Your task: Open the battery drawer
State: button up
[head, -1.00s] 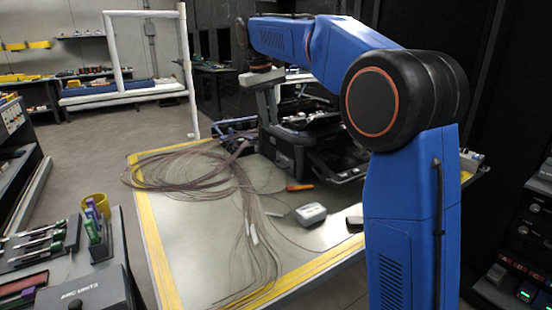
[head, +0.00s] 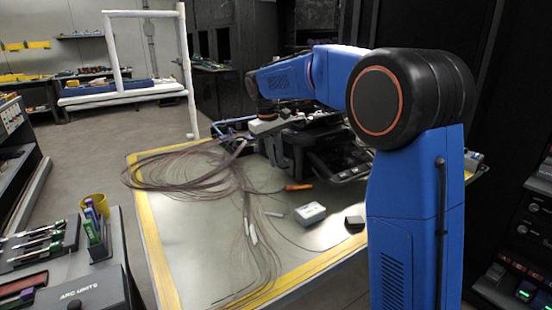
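A dark fusion splicer (head: 283,150) stands at the back of the work table. Its battery drawer cannot be made out from this view, so I cannot tell whether it is open or closed. My gripper (head: 262,131) is low at the splicer's upper left side, beneath the end of my blue arm. Its fingers are too small and dark against the machine to read, and contact with the splicer cannot be told.
Loose brown fibre coils (head: 185,168) cover the left of the table (head: 185,250). An orange-handled tool (head: 299,187), a pale box (head: 310,214) and a small dark block (head: 354,222) lie in front of the splicer. A tool bench (head: 88,270) stands at the lower left.

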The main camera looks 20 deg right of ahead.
jog(key=shift+f, duration=0.1)
grip_shut()
dwell(1.4)
jog(key=s+a, duration=0.1)
jog(key=a, duration=0.1)
jog(key=s+a, duration=0.1)
jog(key=a, duration=0.5)
jog(key=shift+s+a, duration=0.25)
jog(key=shift+s, duration=0.15)
grip_release()
notch_tip(320, 180, up, 17)
jog(key=a, duration=0.3)
jog(key=shift+s, duration=0.45)
